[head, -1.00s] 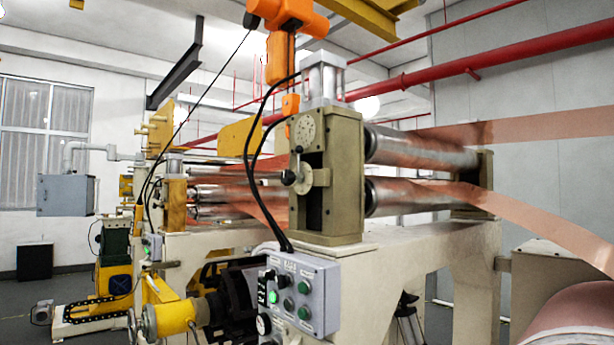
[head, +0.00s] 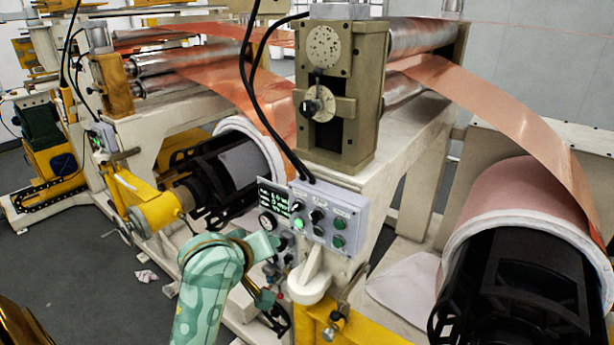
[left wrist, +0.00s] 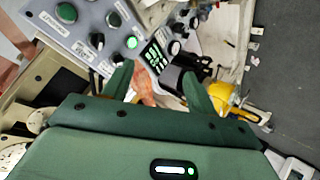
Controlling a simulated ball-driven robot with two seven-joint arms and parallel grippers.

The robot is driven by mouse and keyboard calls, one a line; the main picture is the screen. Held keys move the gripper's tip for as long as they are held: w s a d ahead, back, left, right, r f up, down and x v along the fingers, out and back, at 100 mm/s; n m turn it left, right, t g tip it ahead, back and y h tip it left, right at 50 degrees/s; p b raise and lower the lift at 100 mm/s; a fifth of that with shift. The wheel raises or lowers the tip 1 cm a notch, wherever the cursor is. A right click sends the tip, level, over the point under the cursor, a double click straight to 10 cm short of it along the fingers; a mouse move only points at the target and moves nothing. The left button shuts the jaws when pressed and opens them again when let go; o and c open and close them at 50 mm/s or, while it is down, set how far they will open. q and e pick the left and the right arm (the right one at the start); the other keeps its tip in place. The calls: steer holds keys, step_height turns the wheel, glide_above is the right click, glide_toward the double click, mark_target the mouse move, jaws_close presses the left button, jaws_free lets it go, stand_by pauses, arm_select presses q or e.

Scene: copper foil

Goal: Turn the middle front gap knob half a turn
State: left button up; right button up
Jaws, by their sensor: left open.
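A black gap knob (head: 310,107) with a round pale dial plate sits on the front of the olive roller stand (head: 357,120) in the head view. A grey control box (head: 328,228) with several small knobs and buttons hangs below it and also shows at the upper left of the left wrist view (left wrist: 84,33). My green left arm rises from the bottom of the head view to beside this box, below the gap knob. In the left wrist view my left gripper (left wrist: 157,88) is open and empty, its fingers toward the box's display end. My right gripper is not in view.
Black cables (head: 256,100) hang left of the stand. A large foil roll (head: 500,195) stands at the right, and a smaller roll (head: 240,127) with a yellow drive is left of the box. Copper foil (head: 480,90) slopes down on the right. Grey floor is open at left.

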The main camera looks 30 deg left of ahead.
arm_select(q)
steer(key=w+a+r+n+t+h, duration=0.25)
steer(key=w+r+n, duration=0.25)
steer(key=r+n, duration=0.5)
steer(key=n+t+h, duration=0.3)
steer(key=n+t, duration=0.3)
steer(key=n, duration=0.6)
glide_toward(305, 110)
steer(key=shift+g+y, duration=0.25)
steer(key=shift+y, duration=0.2)
steer(key=w, duration=0.3)
steer(key=w+p, duration=0.1)
steer(key=w, duration=0.3)
steer(key=w+d, duration=0.1)
steer(key=w, duration=0.2)
steer(key=shift+w+r+p, duration=0.2)
steer(key=shift+r+p, duration=0.05)
steer(key=shift+p, duration=0.05)
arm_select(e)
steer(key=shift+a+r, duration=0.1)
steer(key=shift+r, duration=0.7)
arm_select(q)
steer(key=c, duration=1)
